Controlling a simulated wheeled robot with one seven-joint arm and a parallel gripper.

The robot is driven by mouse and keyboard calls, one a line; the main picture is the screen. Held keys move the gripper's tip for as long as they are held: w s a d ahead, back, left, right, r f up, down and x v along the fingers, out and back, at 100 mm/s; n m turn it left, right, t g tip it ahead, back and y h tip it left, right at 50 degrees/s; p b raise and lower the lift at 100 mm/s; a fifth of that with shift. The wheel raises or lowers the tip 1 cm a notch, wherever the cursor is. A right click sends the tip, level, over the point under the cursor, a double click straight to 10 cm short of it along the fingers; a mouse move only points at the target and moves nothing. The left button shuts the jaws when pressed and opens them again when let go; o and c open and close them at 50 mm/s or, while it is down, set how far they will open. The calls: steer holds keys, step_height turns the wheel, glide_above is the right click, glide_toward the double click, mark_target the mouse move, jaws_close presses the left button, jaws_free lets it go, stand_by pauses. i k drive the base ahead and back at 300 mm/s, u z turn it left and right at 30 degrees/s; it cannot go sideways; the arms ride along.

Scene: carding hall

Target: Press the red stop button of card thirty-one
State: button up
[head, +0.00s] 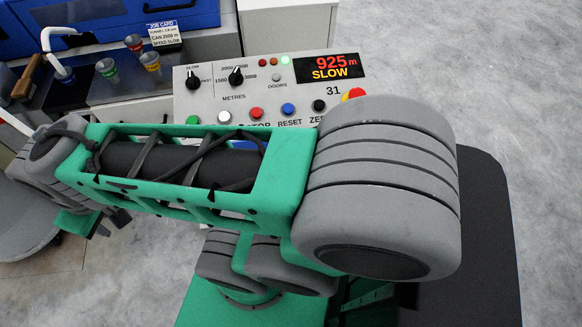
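The control panel (204,96) numbered 31 stands at the top middle of the head view. The red stop button (257,113) is in its lower row, between a white button (224,117) and a blue reset button (288,109). My green arm link crosses just in front of the panel and partly covers the STOP label; the button's top shows. My gripper (85,226) seems to be at the lower left, well away from the button. It is mostly hidden by my arm, and its fingers cannot be made out clearly.
The display (330,67) reads 925 m and SLOW. A red-and-yellow knob (353,94) at the panel's right is partly behind my arm. The floor at right is clear.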

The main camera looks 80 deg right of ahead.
mark_target(256, 113)
steer(key=z, duration=0.3)
steer(key=k, duration=0.25)
steer(key=z, duration=1.9)
